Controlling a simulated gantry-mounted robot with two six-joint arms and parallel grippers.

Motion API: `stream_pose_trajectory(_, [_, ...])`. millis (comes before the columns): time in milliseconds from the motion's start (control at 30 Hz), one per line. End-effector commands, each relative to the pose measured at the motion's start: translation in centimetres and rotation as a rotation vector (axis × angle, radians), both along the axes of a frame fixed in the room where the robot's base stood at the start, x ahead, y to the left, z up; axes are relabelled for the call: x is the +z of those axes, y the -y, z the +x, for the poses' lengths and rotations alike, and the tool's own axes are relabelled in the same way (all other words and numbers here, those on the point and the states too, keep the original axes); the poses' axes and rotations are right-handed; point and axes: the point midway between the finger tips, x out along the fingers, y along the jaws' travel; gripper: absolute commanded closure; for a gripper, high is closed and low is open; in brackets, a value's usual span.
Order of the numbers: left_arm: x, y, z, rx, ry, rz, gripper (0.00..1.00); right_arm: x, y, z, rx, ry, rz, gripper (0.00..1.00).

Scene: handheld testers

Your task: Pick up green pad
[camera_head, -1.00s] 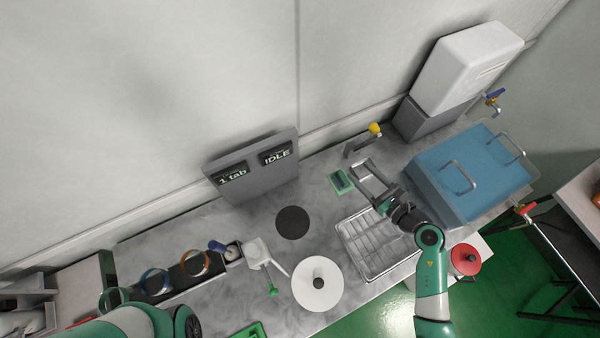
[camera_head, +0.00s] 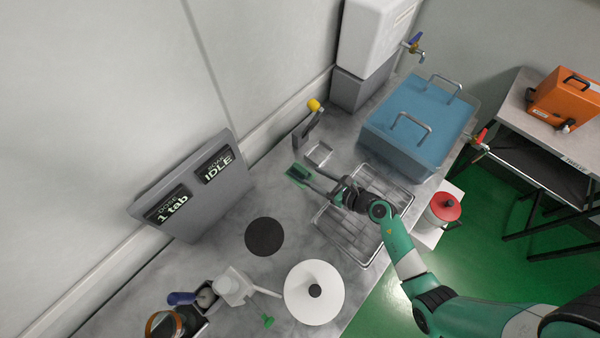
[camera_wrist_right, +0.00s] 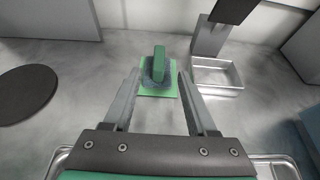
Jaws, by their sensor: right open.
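The green pad (camera_head: 298,174) lies on the grey counter, left of the wire rack and in front of the small metal tray. In the right wrist view the green pad (camera_wrist_right: 158,75) shows a raised green grip on a dark block over a flat green base. My right gripper (camera_head: 312,177) is open and reaches toward it from the right, low over the counter. In the wrist view the two fingers (camera_wrist_right: 157,92) are spread, one on each side of the pad's near part, with nothing held. My left gripper is not in view.
A wire rack (camera_head: 345,238) lies under my right arm. A small metal tray (camera_head: 318,153) sits beside a stand with a yellow knob (camera_head: 314,105). A blue lidded box (camera_head: 415,135) stands to the right. A black disc (camera_head: 264,236) and a white disc (camera_head: 330,300) lie nearer.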

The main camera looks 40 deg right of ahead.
Motion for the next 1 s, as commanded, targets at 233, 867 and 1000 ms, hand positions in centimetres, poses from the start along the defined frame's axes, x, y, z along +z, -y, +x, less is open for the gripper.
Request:
stream_pose_trajectory(233, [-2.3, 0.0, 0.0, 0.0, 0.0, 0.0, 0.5, -1.7, -0.5, 3.7, 0.003, 0.001, -0.002, 0.43])
stream_pose_trajectory(867, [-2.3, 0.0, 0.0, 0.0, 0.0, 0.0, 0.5, -1.8, -0.4, 4.6, 0.0, 0.001, -0.001, 0.98])
stream_pose_trajectory(1000, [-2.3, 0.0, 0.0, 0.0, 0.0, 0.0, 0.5, -1.7, -0.4, 4.6, 0.0, 0.0, -0.001, 1.0])
